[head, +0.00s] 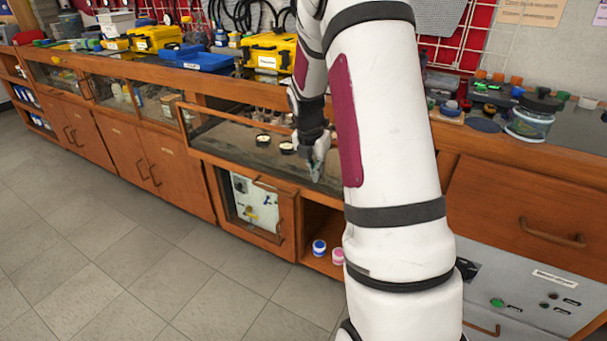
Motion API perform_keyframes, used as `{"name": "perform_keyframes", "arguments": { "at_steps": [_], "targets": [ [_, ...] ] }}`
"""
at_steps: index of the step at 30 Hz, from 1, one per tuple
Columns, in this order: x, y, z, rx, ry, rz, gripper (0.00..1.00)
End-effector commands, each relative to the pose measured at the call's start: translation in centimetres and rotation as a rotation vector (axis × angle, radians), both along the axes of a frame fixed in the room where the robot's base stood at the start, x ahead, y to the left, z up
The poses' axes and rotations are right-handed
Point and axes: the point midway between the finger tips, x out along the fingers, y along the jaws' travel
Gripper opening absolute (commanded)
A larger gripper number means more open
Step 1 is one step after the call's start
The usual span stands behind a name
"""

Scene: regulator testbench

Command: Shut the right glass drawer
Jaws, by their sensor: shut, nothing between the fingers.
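The right glass drawer (222,121) stands pulled out from the long wooden counter, its wood-framed glass front forward of the other drawer fronts. Several small dark jars with pale tops (262,139) show inside it. My gripper (317,172) points down at the right part of this drawer, with its fingers together and nothing between them. I cannot tell whether it touches the glass or the frame. My arm hides the drawer's right end.
Closed glass drawers (113,95) line the counter to the left. Below are a glass-fronted door (256,205) and an open shelf with a blue-and-white jar (319,247) and a pink jar (338,256). Yellow cases (270,52) and a blue tray (193,59) crowd the top. The left floor is clear.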

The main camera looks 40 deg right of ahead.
Motion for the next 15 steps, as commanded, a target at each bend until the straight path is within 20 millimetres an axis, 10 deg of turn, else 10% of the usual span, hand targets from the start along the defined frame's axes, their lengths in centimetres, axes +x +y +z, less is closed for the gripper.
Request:
{"name": "perform_keyframes", "arguments": {
  "at_steps": [15],
  "targets": [
    [2.0,-5.4,0.0,-0.001,0.000,0.001,0.00]
  ]
}}
